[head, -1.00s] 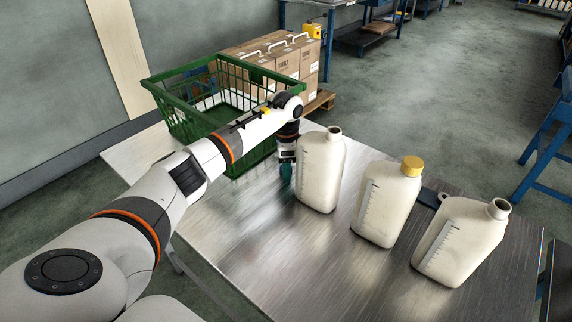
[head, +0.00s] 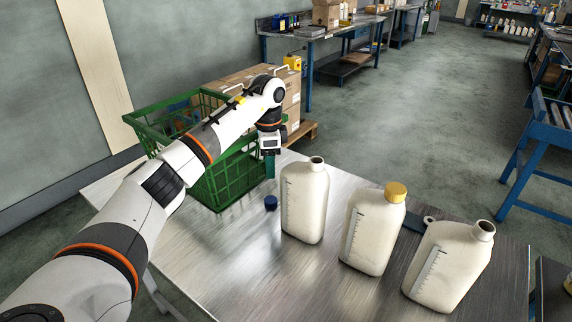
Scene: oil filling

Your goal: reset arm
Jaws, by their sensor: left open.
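My left arm reaches in from the left, and its left gripper (head: 270,170) points down above the table, just left of the left bottle. The teal fingers are small here; they are open and apart from everything. A dark blue cap (head: 271,203) lies on the metal table (head: 225,270) below the gripper. Three off-white bottles stand on the table. The left bottle (head: 304,205) and the right bottle (head: 447,268) have open mouths. The middle bottle (head: 371,238) wears a yellow cap (head: 396,191). My right gripper is out of view.
A green crate (head: 225,180) stands at the table's far left edge, partly behind my arm. Cardboard boxes (head: 291,95) on a pallet are behind it. A dark flat thing (head: 413,222) lies between the middle and right bottles, partly hidden. The table's front is clear.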

